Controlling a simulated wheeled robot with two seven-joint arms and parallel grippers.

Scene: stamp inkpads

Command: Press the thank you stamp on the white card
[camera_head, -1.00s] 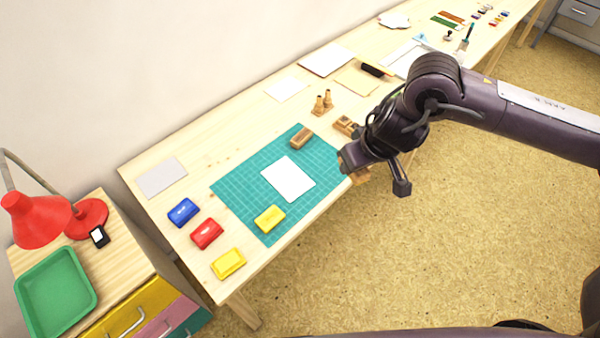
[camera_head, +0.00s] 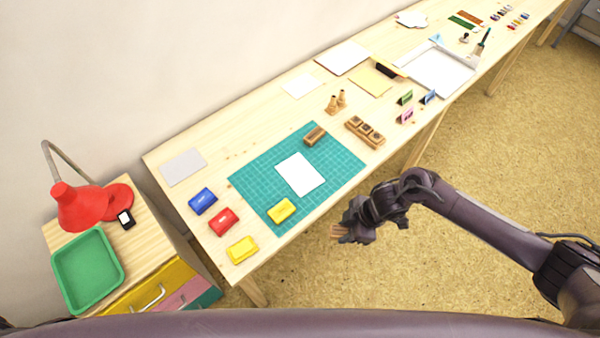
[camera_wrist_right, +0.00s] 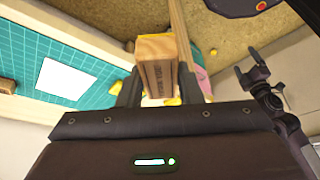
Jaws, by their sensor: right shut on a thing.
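The white card (camera_head: 300,174) lies flat on the green cutting mat (camera_head: 345,165); no print is visible on it. It also shows at the left of the right wrist view (camera_wrist_right: 68,79). My right gripper (camera_head: 341,232) is shut on a wooden stamp (camera_wrist_right: 158,72), holding it in front of the table's front edge, apart from the card. Small lettering on the stamp's side is too small to read. The stamp's printing face is hidden.
A yellow inkpad (camera_head: 281,211) sits on the mat's near corner. Blue (camera_head: 203,201), red (camera_head: 224,221) and yellow (camera_head: 242,250) pads lie left of it. A wooden block (camera_head: 315,136) is on the mat; a wooden stamp rack (camera_head: 365,131) stands beside it.

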